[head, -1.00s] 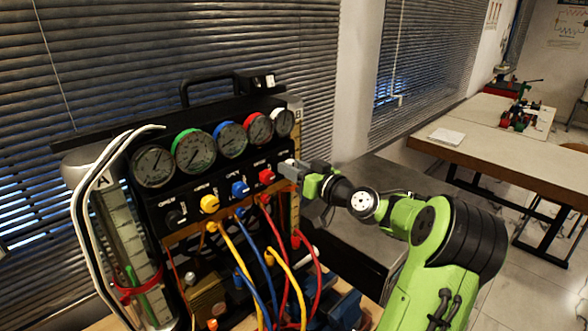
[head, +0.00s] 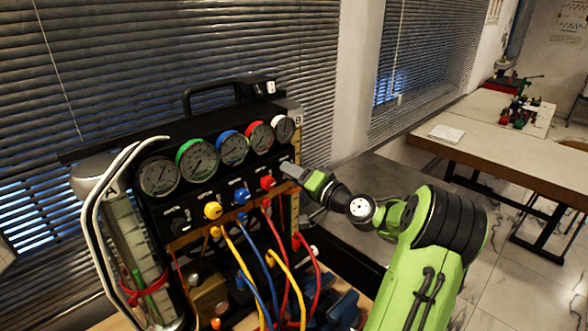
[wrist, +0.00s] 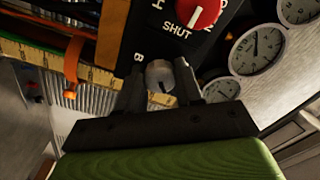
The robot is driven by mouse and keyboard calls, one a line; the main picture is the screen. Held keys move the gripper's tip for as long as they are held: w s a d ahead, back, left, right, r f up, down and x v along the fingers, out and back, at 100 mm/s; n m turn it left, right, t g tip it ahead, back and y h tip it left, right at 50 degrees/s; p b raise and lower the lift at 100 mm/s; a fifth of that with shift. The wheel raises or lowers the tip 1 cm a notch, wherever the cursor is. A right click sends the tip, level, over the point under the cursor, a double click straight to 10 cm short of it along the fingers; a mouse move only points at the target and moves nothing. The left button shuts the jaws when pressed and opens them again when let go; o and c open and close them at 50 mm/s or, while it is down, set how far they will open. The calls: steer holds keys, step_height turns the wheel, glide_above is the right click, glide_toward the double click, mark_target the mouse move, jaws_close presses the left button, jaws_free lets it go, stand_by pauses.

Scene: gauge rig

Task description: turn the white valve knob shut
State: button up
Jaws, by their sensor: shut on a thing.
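The white valve knob (wrist: 160,75) sits between my two fingers in the wrist view, at the panel's end beside the red knob. It looks pale grey-white, with a dark slot in its face. My gripper (wrist: 160,85) is shut on it; the gripper's dark fingers (head: 293,171) also show in the head view, at the right end of the knob row. The knob's pointer and markings are not readable.
The red knob (head: 267,182) is close to my fingers on the left; it also shows in the wrist view (wrist: 199,10). Blue (head: 241,196) and yellow (head: 212,211) knobs follow. Coloured hoses (head: 248,262) hang below. A bare grey table top (head: 372,182) lies to the right.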

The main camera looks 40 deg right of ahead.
steer(key=shift+m+p, duration=2.95)
steer(key=shift+m, duration=1.25)
steer(key=o, duration=1)
steer(key=shift+o, duration=0.2)
steer(key=s+b, duration=0.3)
steer(key=s, duration=1.2)
steer(key=shift+s+d, duration=0.25)
steer(key=shift+s, duration=0.15)
